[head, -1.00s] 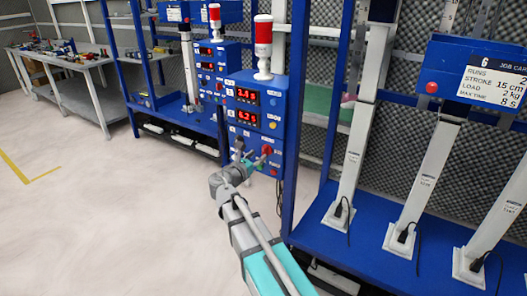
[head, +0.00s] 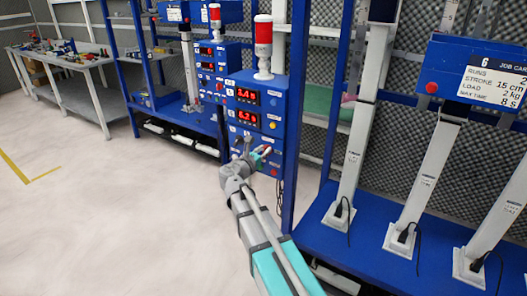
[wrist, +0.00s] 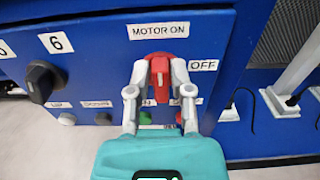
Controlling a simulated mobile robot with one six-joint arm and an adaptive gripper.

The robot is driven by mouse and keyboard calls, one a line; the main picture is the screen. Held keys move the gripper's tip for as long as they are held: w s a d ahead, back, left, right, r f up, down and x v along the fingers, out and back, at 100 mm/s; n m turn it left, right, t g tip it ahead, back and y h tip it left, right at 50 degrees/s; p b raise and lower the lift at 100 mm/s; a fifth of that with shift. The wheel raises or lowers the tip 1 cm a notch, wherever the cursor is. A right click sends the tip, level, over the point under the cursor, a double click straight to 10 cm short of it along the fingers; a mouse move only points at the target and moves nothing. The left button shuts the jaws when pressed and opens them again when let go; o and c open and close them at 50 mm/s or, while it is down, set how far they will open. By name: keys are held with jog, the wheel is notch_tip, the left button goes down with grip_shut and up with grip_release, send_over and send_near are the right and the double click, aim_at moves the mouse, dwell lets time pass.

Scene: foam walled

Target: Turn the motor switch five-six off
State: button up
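The red motor switch (wrist: 160,66) is on a blue control panel (wrist: 85,32), below the "MOTOR ON" label (wrist: 159,30). Its handle stands upright, in line with that label; the "OFF" label (wrist: 203,65) is to its right. My gripper (wrist: 160,75) has one fingertip on each side of the red handle, with what looks like a narrow gap on each side. In the head view my gripper (head: 262,153) reaches the lower front of the control box (head: 235,118) and hides most of the switch.
A black selector knob (wrist: 42,80) marked 6 is left of the switch, with small buttons (wrist: 103,118) below. A red beacon (head: 263,38) tops the box. A blue rack with actuators (head: 345,185) stands to the right; the floor (head: 110,210) at left is clear.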

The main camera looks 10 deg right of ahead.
grip_shut()
jog(key=shift+m, duration=0.4)
jog(key=m, duration=0.3)
jog(key=shift+s+d, duration=0.1)
jog(key=shift+s, duration=0.05)
jog(key=m, duration=0.4)
jog(key=shift+s+d+f+m, duration=0.1)
jog(key=shift+f+m, duration=0.05)
jog(key=shift+m, duration=0.25)
jog(key=m, duration=0.6)
jog(key=m+b, duration=0.1)
jog(key=m, duration=0.2)
jog(key=shift+s+d+f, duration=0.15)
jog(key=shift+f, duration=0.2)
jog(key=shift+m, duration=0.3)
jog(key=o, duration=0.6)
grip_release()
jog(key=shift+c, duration=0.2)
